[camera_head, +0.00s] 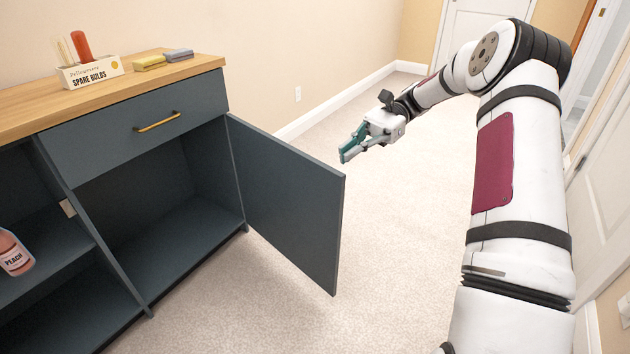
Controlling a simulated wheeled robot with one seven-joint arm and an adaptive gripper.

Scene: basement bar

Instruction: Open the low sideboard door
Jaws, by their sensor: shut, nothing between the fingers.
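The low sideboard (55,155) stands at the left, dark blue-grey with a wooden top. Its door (290,210) is hinged at the sideboard's right side and stands swung wide open, reaching out to the right. The compartment (160,215) behind it is exposed and looks empty. The door's outer face and any handle on it are hidden. My gripper (346,156) is shut and empty, just above and beyond the door's free upper corner in the picture. I cannot tell whether it touches the door.
A drawer with a brass handle (158,122) is closed above the compartment. A spare bulbs box (90,72) and sponges (164,59) lie on top. A peach bottle (14,252) stands on the left shelf. Carpet (400,250) is clear right of the door.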

